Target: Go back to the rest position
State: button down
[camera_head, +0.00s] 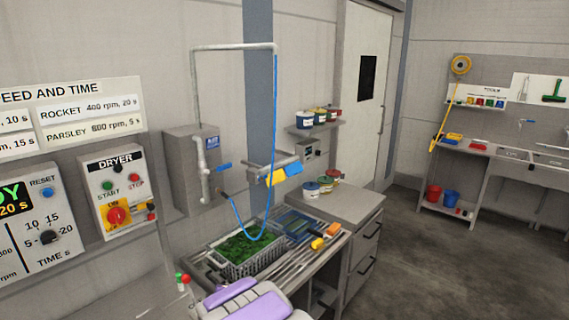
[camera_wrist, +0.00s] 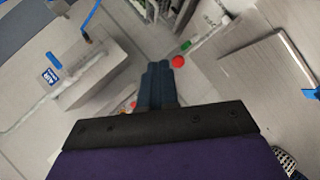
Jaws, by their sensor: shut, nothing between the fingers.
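My gripper (camera_wrist: 159,66) shows in the wrist view as two dark fingers side by side, shut and empty. The wrist view is turned, with a grey wall box and a pipe to its left. In the head view, my purple and grey arm is folded low at the bottom centre, in front of the wash bench. The gripper's fingers cannot be made out there.
A basket of greens (camera_head: 243,262) sits on the bench beside a blue tray (camera_head: 296,226), under a blue hose (camera_head: 274,130). A red button (camera_wrist: 178,61) is close to the fingers in the wrist view. The floor (camera_head: 430,270) at right is clear.

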jog(key=s+d+r+m+g+h+b, duration=0.1)
jog(key=s+d+r+m+g, duration=0.3)
jog(key=s+d, duration=0.5)
jog(key=s+d+r+m+g+h+b, duration=0.1)
jog(key=s+d+r+m+g, duration=0.3)
jog(key=s+d, duration=0.6)
jog(key=s+d+m+g, duration=0.1)
jog(key=s+d+m, duration=0.2)
jog(key=s, duration=0.6)
jog(key=s+d+m+g+h+b, duration=0.1)
jog(key=s+d+m+g, duration=0.1)
jog(key=s+d, duration=0.5)
jog(key=s+d+m+g+h+b, duration=0.1)
jog(key=s+d+m, duration=0.3)
jog(key=s, duration=0.8)
jog(key=shift+s+d+m+g, duration=0.25)
jog(key=shift+d+m+g, duration=0.15)
jog(key=shift+g, duration=0.3)
jog(key=shift+r, duration=0.1)
